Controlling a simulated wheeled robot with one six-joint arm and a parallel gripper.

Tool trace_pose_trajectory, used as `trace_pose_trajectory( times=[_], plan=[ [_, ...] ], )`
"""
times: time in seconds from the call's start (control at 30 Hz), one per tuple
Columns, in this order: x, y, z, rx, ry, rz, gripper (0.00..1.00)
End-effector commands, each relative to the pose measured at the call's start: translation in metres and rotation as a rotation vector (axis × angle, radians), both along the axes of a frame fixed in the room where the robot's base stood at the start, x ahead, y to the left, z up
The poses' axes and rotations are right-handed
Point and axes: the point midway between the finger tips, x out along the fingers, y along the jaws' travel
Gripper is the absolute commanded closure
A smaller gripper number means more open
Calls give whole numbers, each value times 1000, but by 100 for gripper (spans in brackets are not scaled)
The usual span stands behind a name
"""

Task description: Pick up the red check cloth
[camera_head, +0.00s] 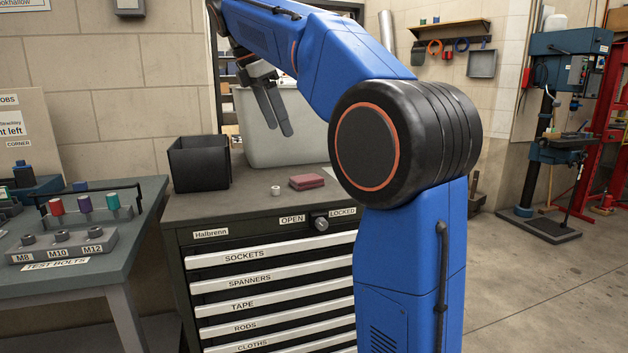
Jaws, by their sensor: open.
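A small dark red folded item (306,182), which looks like the red cloth, lies flat on top of the drawer cabinet (240,207). A check pattern is too small to make out. My gripper (279,132) points down in the upper middle of the view, in front of a large grey bin. Its two dark fingers are apart with nothing seen between them. It appears above the cabinet top and apart from the cloth, up and slightly left of it in the picture.
A black open box (199,163) and a small white ring-like piece (275,190) share the cabinet top with the grey bin (300,140). The cabinet's labelled drawers look shut. A workbench (140,228) with bolt blocks stands at left. My blue arm covers the cabinet's right side.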

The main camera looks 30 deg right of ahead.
Motion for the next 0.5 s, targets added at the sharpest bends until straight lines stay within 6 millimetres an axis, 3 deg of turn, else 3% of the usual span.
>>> trace_pose_trajectory(
  times=[0.23, 0.5],
  plan=[
    [11, -3, 5, -11, 42, 46, 30],
    [8, -20, -34, -11, 44, 44, 30]
  ],
)
